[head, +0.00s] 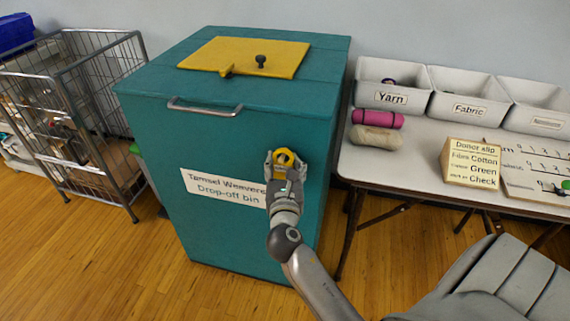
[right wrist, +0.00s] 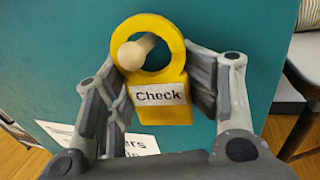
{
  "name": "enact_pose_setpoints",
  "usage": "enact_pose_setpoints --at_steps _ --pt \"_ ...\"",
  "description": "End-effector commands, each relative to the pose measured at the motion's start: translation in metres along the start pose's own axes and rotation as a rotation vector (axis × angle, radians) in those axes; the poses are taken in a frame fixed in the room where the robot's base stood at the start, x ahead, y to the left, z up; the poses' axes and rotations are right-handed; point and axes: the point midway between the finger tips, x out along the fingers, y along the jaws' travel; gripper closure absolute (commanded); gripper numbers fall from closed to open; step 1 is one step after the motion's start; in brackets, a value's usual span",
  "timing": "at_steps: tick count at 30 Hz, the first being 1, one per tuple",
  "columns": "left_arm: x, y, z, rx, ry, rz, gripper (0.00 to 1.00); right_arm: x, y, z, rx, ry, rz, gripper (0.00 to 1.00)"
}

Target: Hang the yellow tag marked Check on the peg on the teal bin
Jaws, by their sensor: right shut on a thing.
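The yellow tag (right wrist: 160,112) has a ring at its top and a white label reading "Check". My right gripper (right wrist: 158,95) is shut on the tag's lower part, with a finger on each side, and holds it upright at the front of the teal bin (head: 240,140). The pale peg (right wrist: 135,52) shows inside the ring's hole, close to its left edge. I cannot tell how far the peg passes through the ring. In the head view the tag (head: 285,157) shows above my right gripper (head: 286,168), right of the bin's label. My left gripper is out of view.
A yellow lid panel (head: 240,53) with a dark knob lies on the bin's top, and a metal handle (head: 205,107) is on its front. A wire cart (head: 80,110) stands left. A table (head: 420,165) at right holds bins, rolls and a donor slip sign (head: 470,163).

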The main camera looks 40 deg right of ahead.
Motion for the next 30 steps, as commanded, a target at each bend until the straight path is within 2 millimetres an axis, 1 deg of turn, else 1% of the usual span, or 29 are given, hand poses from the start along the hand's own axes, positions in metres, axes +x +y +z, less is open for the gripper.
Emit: enact_pose_setpoints --at_steps 2,3,4,5,13,14,20,30 --pt "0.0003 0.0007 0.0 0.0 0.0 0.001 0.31 0.0007 0.0004 -0.0018 0.0 0.003 0.002 0.73" --pt "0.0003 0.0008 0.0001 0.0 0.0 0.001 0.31 0.0006 0.0004 -0.0017 0.0 0.003 0.002 0.82" --pt "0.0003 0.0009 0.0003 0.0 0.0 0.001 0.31 0.0005 0.0004 -0.0016 0.0 0.002 0.002 0.94" --pt "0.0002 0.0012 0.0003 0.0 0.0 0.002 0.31 0.0004 0.0004 -0.0015 0.0 0.002 0.001 1.0" --pt "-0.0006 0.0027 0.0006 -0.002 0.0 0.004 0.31 0.0002 -0.0024 -0.0007 -0.001 0.002 -0.006 1.0" --pt "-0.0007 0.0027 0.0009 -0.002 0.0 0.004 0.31 0.0002 -0.0027 -0.0007 -0.002 0.002 -0.007 0.87" --pt "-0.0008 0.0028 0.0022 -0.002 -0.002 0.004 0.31 0.0003 -0.003 -0.0001 -0.002 0.0 -0.008 0.61" --pt "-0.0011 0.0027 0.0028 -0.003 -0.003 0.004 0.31 -0.0001 -0.0013 0.0 -0.002 0.0 -0.004 0.61"
